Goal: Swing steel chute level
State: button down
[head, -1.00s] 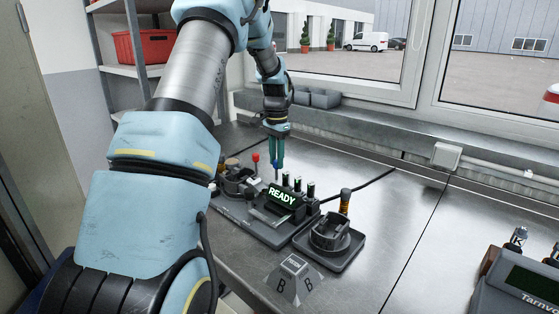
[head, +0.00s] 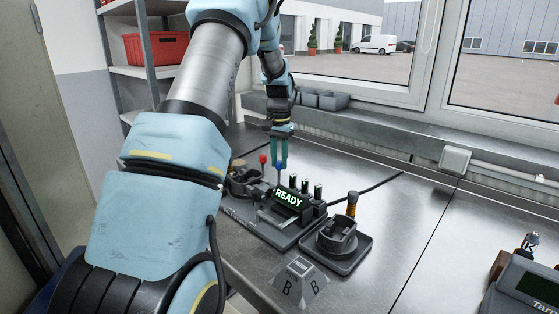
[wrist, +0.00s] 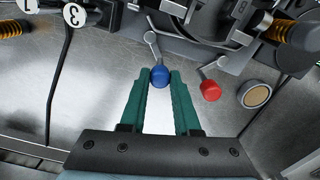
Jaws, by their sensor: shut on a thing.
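My gripper (head: 279,163) reaches down to the blue knob (wrist: 160,76) of a short metal lever. The green fingers stand on both sides of this knob in the wrist view and are shut on it. The lever arm (wrist: 151,42) runs from the knob up to the dark fixture. A red knob (wrist: 210,91) on a second lever stands to the right, apart from my fingers. A light metal strip in front of the display (head: 268,214) may be the steel chute; its tilt cannot be told.
A lit display reading READY (head: 288,198) sits on the fixture, with black posts behind it. A round holder (head: 336,238) with an orange spring stands to its right, near a block marked B (head: 299,283).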

jog(key=c, duration=0.6)
grip_release()
jog(key=shift+r, duration=0.15)
notch_tip(320, 180, up, 11)
jog(key=b, duration=0.2)
jog(key=shift+f+b, duration=0.2)
jog(key=shift+b, duration=0.2)
jog(key=shift+s, duration=0.1)
